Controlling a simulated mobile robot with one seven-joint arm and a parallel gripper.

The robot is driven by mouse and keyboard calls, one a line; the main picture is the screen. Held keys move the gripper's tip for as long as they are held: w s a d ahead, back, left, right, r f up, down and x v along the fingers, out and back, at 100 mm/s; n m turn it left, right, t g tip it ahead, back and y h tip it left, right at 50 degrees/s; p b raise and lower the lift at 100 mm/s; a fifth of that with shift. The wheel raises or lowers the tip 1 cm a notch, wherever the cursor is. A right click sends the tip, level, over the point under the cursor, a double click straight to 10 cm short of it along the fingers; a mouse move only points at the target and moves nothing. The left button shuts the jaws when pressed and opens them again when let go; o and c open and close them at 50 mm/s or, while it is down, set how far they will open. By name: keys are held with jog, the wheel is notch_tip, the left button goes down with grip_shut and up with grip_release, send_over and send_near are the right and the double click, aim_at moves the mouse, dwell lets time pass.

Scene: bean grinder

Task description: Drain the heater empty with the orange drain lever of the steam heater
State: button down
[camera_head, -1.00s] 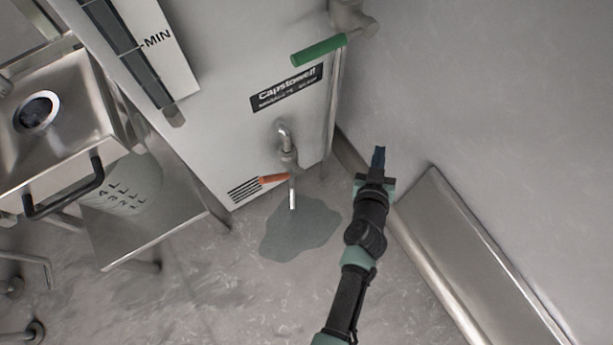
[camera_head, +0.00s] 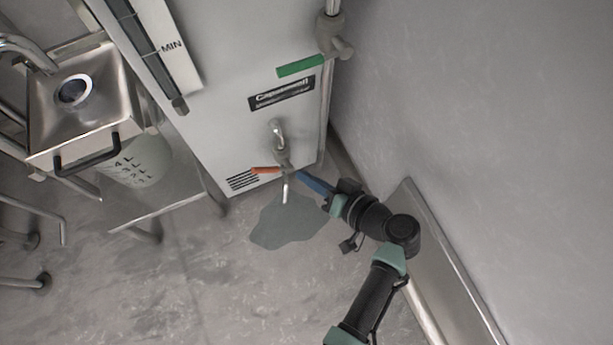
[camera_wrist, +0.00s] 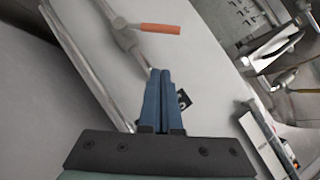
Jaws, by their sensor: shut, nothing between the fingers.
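The steam heater (camera_head: 225,110) is a tall white cabinet with a dark label plate. Its drain tap (camera_head: 279,140) is on the lower front, with a short outlet pipe pointing down. The orange drain lever (camera_head: 265,170) sticks out to the left of the tap; it also shows in the wrist view (camera_wrist: 160,28). My gripper (camera_head: 302,174) has blue fingers pressed together with nothing between them. The fingertips are just right of the tap, on the side away from the lever. In the wrist view the fingertips (camera_wrist: 160,72) point toward the tap pipe; whether they touch it I cannot tell.
A grey puddle (camera_head: 285,222) lies on the floor under the tap. A green handle (camera_head: 300,66) is higher on the heater. A steel sink (camera_head: 75,95) and a marked bucket (camera_head: 138,162) stand at left. A wall and steel ledge (camera_head: 445,270) bound the right.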

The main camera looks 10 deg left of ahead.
aim_at(266, 171)
jog(key=w+a+f+b, duration=0.3)
jog(key=a+f, duration=0.3)
jog(key=a, duration=0.2)
jog(key=shift+f+b, duration=0.2)
jog(key=shift+b, duration=0.55)
jog(key=shift+s+a+f+n+h, duration=0.25)
jog(key=shift+a+n+h, duration=0.15)
jog(key=shift+a+h, duration=0.1)
jog(key=shift+s+a+f, duration=0.1)
jog(key=shift+s+a, duration=0.05)
jog(key=shift+s+a+f+n+t+h+b, duration=0.25)
jog(key=shift+a+f+n+t+h, duration=0.1)
jog(key=shift+f+n+h, duration=0.2)
jog(key=shift+s+a+f+n+t+h+b, duration=0.15)
jog(key=shift+s+a+f+n+t+h, duration=0.25)
jog(key=shift+f, duration=0.3)
jog(key=shift+s+a+f+n+t+h+b, duration=0.1)
jog(key=shift+a+f+n+t+h+b, duration=0.2)
jog(key=shift+f+n+h, duration=0.3)
jog(key=shift+a, duration=0.1)
